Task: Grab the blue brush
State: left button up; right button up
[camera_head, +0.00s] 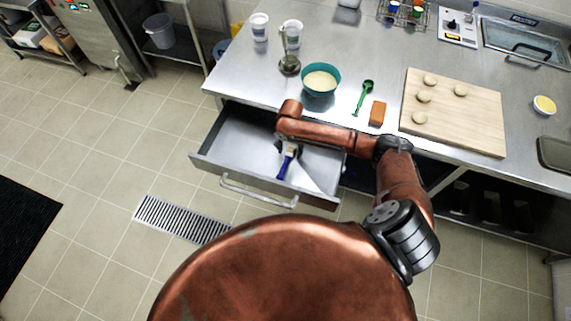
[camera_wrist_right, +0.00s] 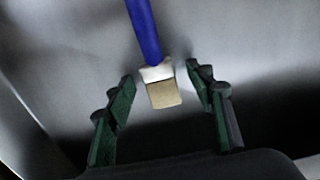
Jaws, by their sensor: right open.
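The blue brush (camera_head: 286,164) lies in the open drawer (camera_head: 232,139), its blue handle toward the drawer's front. In the right wrist view the brush (camera_wrist_right: 146,35) shows its blue handle, a pale ferrule and tan bristles. My right gripper (camera_wrist_right: 160,92) is open, with its green-padded fingers on either side of the bristle end and no contact visible. In the head view my right arm reaches over the counter edge into the drawer, and the gripper is largely hidden by the arm. My left gripper does not show.
The drawer's front has a bar handle (camera_head: 258,192). On the steel counter above are a teal bowl (camera_head: 320,92), a green spoon (camera_head: 363,97), an orange block (camera_head: 377,114) and a cutting board (camera_head: 480,118) with several dough pieces. The drawer's left part is empty.

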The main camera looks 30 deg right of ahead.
jog(key=shift+c, duration=0.2)
jog(key=c, duration=1.2)
